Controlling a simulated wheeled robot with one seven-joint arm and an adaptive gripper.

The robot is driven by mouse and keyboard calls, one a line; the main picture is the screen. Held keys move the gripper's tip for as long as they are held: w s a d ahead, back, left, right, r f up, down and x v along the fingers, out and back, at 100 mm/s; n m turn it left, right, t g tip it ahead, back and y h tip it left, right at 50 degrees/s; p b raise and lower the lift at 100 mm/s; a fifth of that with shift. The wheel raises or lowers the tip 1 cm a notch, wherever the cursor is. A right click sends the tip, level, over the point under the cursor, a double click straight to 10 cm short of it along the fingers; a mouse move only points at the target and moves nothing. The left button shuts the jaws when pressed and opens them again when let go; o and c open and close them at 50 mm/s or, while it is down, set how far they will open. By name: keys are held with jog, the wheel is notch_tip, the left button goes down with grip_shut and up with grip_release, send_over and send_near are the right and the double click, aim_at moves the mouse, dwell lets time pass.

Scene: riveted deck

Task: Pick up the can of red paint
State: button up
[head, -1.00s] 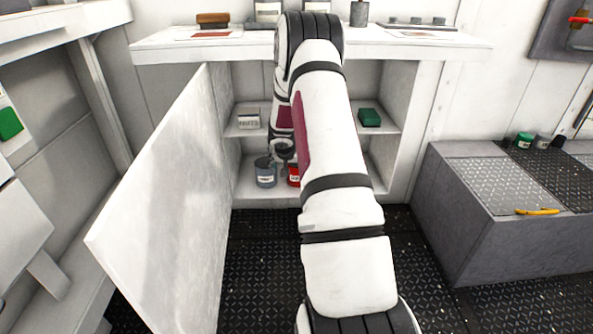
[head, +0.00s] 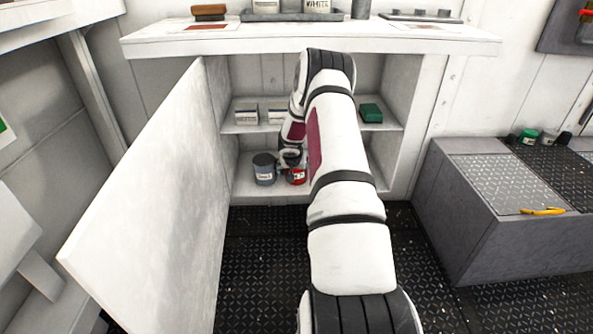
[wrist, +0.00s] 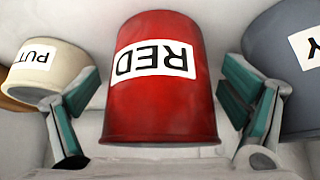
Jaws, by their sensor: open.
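The red paint can (wrist: 160,104), labelled RED, fills the middle of the wrist view, upside down in that picture. My gripper (wrist: 160,95) is open, with one green-padded finger on each side of the can and a visible gap on both sides. In the head view the red can (head: 296,176) stands on the cabinet's bottom shelf (head: 262,191), partly hidden by my gripper and arm. My gripper (head: 291,160) is low inside the cabinet at the can.
A grey can (head: 264,170) stands just left of the red one; a cream can labelled PUTT (wrist: 52,72) shows in the wrist view. The open cabinet door (head: 150,200) stands at left. A middle shelf (head: 245,128) holds boxes above.

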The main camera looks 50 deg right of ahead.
jog(key=shift+w+d+f, duration=0.2)
jog(key=shift+d+f, duration=0.05)
jog(key=shift+f, duration=0.15)
jog(key=c, duration=1.6)
jog(key=shift+c, duration=0.2)
